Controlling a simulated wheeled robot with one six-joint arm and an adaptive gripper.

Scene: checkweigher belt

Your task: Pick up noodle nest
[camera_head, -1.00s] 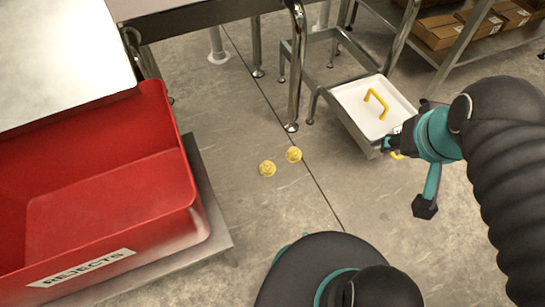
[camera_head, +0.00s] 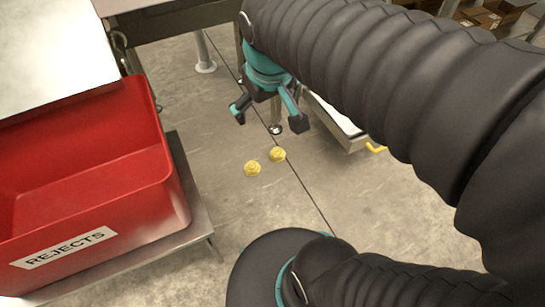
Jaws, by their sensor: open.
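Two round yellow noodle nests lie close together on the grey floor in the head view. The left noodle nest (camera_head: 252,168) is a little nearer to me, and the right noodle nest (camera_head: 278,154) sits just up and to the right of it. My gripper (camera_head: 269,121) is open and empty. Its two dark-tipped teal fingers are spread and point down in the picture, just above the nests in the picture. How high it is over the floor is hard to tell. Both nests are in plain sight.
A red bin (camera_head: 95,195) labelled REJECTS stands on a low metal stand (camera_head: 197,196) at the left. A steel table (camera_head: 168,22) with legs is at the top. A white tray (camera_head: 338,118) is partly hidden behind my arm. The floor around the nests is clear.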

